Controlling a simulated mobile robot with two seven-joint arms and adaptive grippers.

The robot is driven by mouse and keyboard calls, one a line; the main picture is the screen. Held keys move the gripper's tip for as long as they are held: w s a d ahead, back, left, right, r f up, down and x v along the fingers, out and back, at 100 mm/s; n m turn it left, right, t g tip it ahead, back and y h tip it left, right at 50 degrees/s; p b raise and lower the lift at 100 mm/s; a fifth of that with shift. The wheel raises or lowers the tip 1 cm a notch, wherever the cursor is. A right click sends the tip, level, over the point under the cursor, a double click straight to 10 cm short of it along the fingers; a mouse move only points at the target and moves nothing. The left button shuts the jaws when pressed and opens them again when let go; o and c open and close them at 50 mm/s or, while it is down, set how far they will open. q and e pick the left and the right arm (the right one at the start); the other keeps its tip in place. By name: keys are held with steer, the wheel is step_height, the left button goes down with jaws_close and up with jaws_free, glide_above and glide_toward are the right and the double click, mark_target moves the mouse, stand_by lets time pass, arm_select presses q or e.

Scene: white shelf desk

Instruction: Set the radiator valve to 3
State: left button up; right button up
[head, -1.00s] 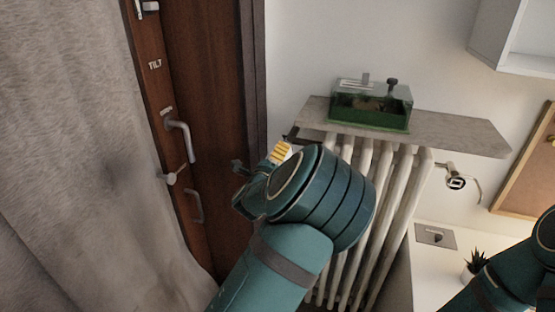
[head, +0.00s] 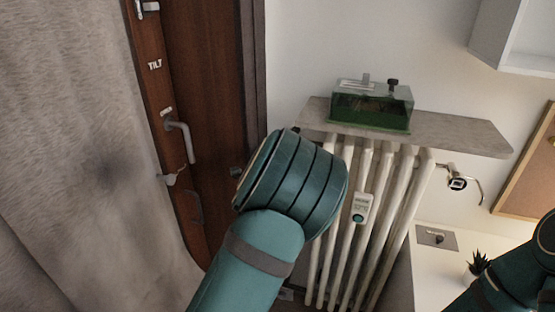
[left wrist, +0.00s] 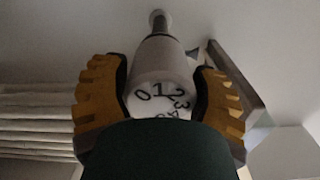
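The radiator valve knob (left wrist: 160,85) is white with dark numbers on its end face. The 0, 1, 2 and 3 are readable, with 1 and 2 near the top and 3 at the right. Lower marks are partly hidden by my gripper body. My left gripper (left wrist: 162,95) has its yellow fingers on either side of the knob, close to it. I cannot tell whether they press on it. In the head view my left wrist hides the valve and the gripper, left of the white radiator (head: 385,190). My right gripper is out of view.
A grey shelf (head: 455,132) above the radiator carries a green-based glass box (head: 370,105). A white meter (head: 362,208) sits on the radiator front. A brown door (head: 210,70) and curtain (head: 70,130) are at the left. A plant (head: 479,266) stands on the white desk (head: 425,285).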

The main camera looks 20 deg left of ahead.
arm_select(q)
steer(key=o, duration=0.3)
steer(key=shift+s, duration=0.15)
steer(key=s, duration=1.1)
steer(key=shift+s+a, duration=0.2)
steer(key=shift+s, duration=0.2)
